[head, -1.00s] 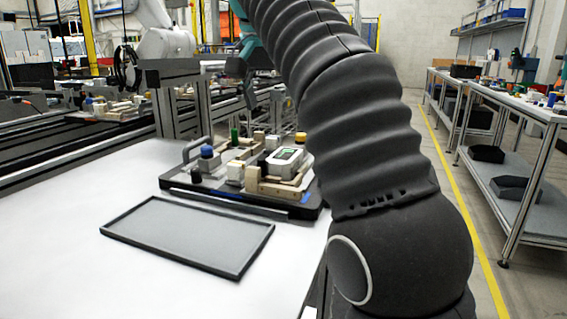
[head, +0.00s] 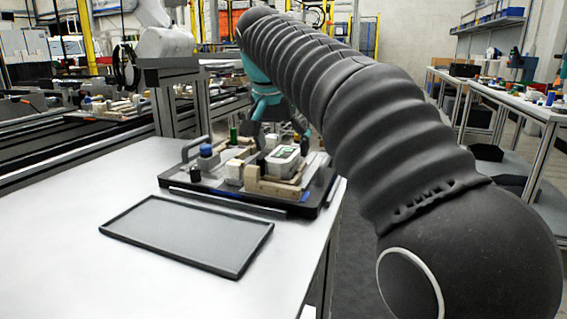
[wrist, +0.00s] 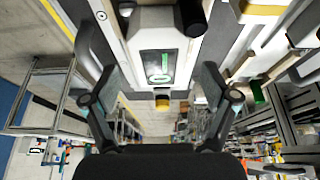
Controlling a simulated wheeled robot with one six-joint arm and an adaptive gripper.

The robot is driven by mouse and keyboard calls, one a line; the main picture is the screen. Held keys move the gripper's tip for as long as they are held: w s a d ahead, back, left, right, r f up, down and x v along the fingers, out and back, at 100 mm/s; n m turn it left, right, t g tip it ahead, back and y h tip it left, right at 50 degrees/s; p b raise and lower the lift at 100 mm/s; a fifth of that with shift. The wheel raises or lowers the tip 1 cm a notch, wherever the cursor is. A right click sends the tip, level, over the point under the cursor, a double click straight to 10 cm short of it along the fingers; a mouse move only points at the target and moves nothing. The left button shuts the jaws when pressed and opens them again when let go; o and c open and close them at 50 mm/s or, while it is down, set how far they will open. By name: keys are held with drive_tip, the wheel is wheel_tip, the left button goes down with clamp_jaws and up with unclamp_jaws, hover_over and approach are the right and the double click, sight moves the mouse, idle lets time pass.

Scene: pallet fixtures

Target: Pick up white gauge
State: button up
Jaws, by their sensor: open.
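The white gauge (head: 284,160), a boxy device with a green-tinted display, sits on the dark pallet fixture (head: 238,202) among blocks. It also shows in the wrist view (wrist: 152,32), upper middle, with its display facing the camera. My gripper (head: 277,122) is at the back of the fixture in the head view, above and behind the gauge. In the wrist view my gripper (wrist: 152,72) has its two fingers spread to either side of the gauge's display end, with nothing held. Whether the fingers touch the gauge cannot be told.
A black cylinder (wrist: 191,17) lies close by the gauge in the wrist view. Blue-topped (head: 207,156) and green (head: 233,135) pieces and wooden blocks (head: 270,188) crowd the fixture. An empty grey tray (head: 190,232) lies in front on the white table (head: 70,255).

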drive_tip(key=shift+x, duration=1.4)
drive_tip(key=shift+c, duration=0.2)
drive_tip(key=c, duration=1.5)
drive_tip(key=shift+o, duration=0.2)
drive_tip(key=shift+r, duration=0.1)
